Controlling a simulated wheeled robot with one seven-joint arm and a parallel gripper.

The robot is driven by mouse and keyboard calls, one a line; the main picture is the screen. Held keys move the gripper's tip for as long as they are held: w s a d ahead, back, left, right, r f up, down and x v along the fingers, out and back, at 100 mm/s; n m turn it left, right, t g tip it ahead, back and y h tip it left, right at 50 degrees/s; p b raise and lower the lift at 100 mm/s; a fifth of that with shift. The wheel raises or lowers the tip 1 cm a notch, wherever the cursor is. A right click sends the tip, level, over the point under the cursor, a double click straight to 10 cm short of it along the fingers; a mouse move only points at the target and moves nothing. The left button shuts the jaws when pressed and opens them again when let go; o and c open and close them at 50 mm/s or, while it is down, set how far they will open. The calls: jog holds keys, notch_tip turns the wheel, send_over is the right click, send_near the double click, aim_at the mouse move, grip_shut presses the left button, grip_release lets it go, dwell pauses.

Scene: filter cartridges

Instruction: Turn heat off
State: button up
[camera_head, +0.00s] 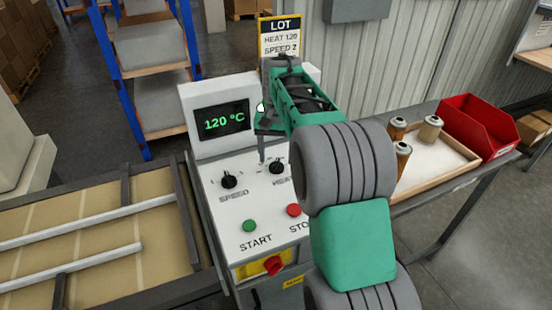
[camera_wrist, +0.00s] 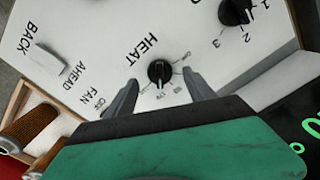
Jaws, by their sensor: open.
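The HEAT knob (camera_head: 277,167) is a black dial on the white sloping control panel (camera_head: 213,213). In the wrist view, the HEAT knob (camera_wrist: 159,72) lies between the fingertips of my gripper (camera_wrist: 160,78). The fingers are apart, one on each side of the knob, with gaps visible; I cannot tell how far above the panel they are. The knob's pointer seems to face the numbers on the gripper side, too small to read surely. The display (camera_head: 224,120) reads 120 °C in green. In the head view, my gripper (camera_head: 263,150) hangs over the panel by the knob.
The SPEED knob (camera_head: 229,181) is left of HEAT. Green START (camera_head: 250,226) and red STOP (camera_head: 293,210) buttons are below, with a red knob (camera_head: 273,266) lower. A LOT sign (camera_head: 281,36) stands behind. A tray (camera_head: 438,178) with cartridges and a red bin (camera_head: 478,126) are right.

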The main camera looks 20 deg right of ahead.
jog(key=shift+f, duration=1.35)
jog(key=c, duration=1.4)
jog(key=shift+o, duration=0.2)
jog(key=shift+n, duration=0.4)
jog(key=n+p, duration=0.1)
jog(key=n, duration=0.4)
jog(key=shift+r+p, duration=0.1)
jog(key=shift+p, duration=0.25)
jog(key=n+p, duration=0.1)
jog(key=n, duration=0.5)
jog(key=shift+n, duration=0.3)
jog(key=n, duration=0.6)
jog(key=shift+p, duration=0.35)
jog(key=n, duration=0.5)
jog(key=shift+n, duration=0.4)
